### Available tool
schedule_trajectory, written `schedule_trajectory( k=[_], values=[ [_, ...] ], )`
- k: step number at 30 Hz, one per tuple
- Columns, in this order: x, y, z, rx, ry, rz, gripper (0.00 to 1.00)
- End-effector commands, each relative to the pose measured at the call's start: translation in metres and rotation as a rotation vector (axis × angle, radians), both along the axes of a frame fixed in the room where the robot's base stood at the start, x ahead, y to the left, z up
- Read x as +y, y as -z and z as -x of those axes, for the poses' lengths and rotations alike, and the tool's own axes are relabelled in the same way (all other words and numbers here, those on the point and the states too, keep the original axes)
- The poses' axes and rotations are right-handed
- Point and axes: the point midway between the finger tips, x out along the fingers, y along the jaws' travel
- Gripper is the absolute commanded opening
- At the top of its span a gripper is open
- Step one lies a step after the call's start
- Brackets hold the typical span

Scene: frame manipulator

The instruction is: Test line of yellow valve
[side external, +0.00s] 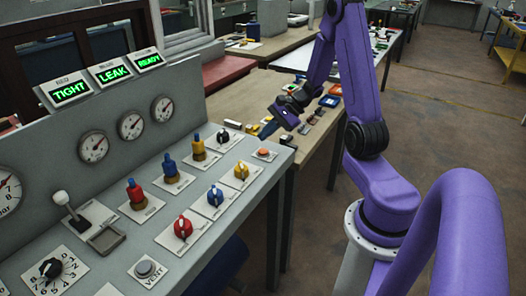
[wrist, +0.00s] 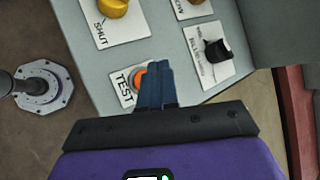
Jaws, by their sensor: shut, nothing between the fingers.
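The yellow valve knob (side external: 241,172) sits on a white plate at the right end of a row with red and blue knobs. It also shows at the top of the wrist view (wrist: 112,8), by the word SHUT. An orange button (side external: 263,153) is on a plate marked TEST; in the wrist view, my fingers partly hide the button (wrist: 138,78). A black selector knob (side external: 222,135) is on another plate, also in the wrist view (wrist: 216,50). My gripper (side external: 264,132) is shut and empty, fingers pointing down, seemingly just above the orange button.
Three lit displays read TIGHT (side external: 71,92), LEAK (side external: 114,73) and READY (side external: 149,60). Red, blue and yellow fittings (side external: 198,147) rise behind the knobs. A lever (side external: 64,200) and a VENT button (side external: 146,269) are nearer the camera. A wooden bench with parts stands beyond.

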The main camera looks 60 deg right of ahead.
Motion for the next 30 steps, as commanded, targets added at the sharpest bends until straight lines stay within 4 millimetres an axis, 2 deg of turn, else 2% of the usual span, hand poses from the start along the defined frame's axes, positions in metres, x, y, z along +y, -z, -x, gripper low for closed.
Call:
schedule_trajectory(
  k=[3,9,30],
  values=[
    [0.000,0.012,0.000,0.002,0.001,-0.002,0.00],
    [0.000,0.023,0.000,0.001,0.002,0.000,0.00],
    [0.000,0.025,0.000,-0.001,0.000,0.001,0.00]
  ],
)
